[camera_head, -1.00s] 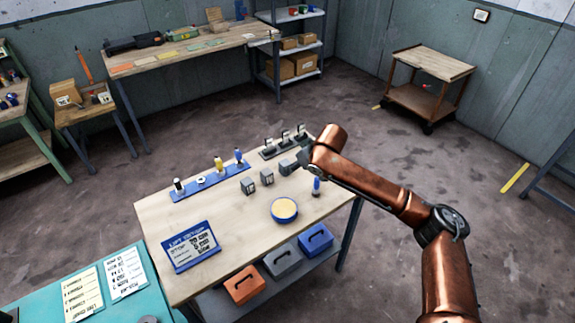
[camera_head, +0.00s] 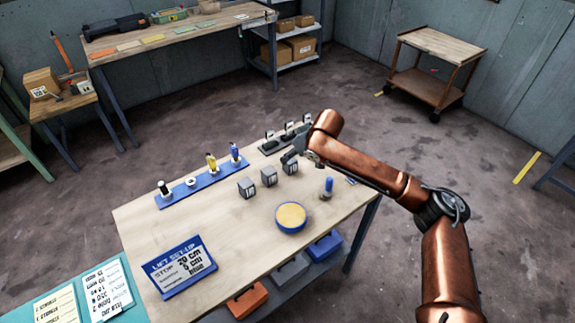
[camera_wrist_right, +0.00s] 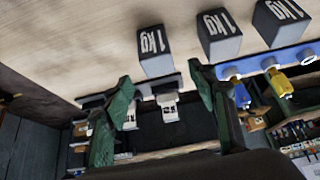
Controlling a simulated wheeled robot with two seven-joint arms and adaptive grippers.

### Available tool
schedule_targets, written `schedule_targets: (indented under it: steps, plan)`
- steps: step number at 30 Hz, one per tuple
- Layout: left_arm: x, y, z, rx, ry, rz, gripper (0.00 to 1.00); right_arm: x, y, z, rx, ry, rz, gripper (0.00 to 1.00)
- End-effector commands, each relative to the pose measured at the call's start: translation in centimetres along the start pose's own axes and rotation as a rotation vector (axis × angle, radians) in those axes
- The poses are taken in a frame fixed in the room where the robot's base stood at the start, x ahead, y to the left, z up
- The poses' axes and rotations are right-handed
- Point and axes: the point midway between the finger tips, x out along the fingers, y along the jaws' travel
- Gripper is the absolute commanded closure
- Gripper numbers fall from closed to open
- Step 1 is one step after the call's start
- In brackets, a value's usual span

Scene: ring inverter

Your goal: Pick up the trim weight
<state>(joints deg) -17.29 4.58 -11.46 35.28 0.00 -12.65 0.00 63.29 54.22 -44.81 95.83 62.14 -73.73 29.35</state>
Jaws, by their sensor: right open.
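Three grey blocks stand in a row on the wooden table: a left one (camera_head: 246,188), a middle one (camera_head: 268,176) and a right one (camera_head: 291,169). In the right wrist view they read "1 kg" (camera_wrist_right: 155,52) (camera_wrist_right: 218,36) (camera_wrist_right: 281,22). I cannot tell which thing is the trim weight; no label says so. My right gripper (camera_head: 291,157) is open, close by the right block. In the right wrist view its green fingers (camera_wrist_right: 161,85) are apart, with the nearest block just beyond the gap between them. My left gripper is not in view.
A blue rack (camera_head: 205,186) with several small items stands behind the blocks, and a black rack (camera_head: 283,143) with white tags is near my wrist. A yellow-topped blue round piece (camera_head: 291,217), a blue-handled piece (camera_head: 327,188) and a sign (camera_head: 180,266) stand in front.

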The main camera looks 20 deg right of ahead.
Motion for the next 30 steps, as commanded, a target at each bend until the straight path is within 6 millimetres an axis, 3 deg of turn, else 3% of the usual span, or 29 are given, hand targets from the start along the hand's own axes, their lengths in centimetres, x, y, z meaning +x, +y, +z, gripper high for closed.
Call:
schedule_targets:
  steps: [10, 18, 26, 30]
  plan:
    - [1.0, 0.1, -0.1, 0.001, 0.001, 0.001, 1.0, 3.1, 0.3, 0.6, 0.003, 0.0, 0.003, 0.47]
    - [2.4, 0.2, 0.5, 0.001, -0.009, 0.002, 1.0, 7.0, 0.1, 1.0, 0.001, -0.001, 0.002, 0.47]
    - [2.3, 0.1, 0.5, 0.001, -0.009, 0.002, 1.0, 7.2, 0.0, 0.8, -0.001, 0.001, 0.001, 0.47]
    - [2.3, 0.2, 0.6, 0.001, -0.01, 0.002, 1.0, 7.2, 0.0, 0.8, -0.001, 0.001, 0.001, 0.57]
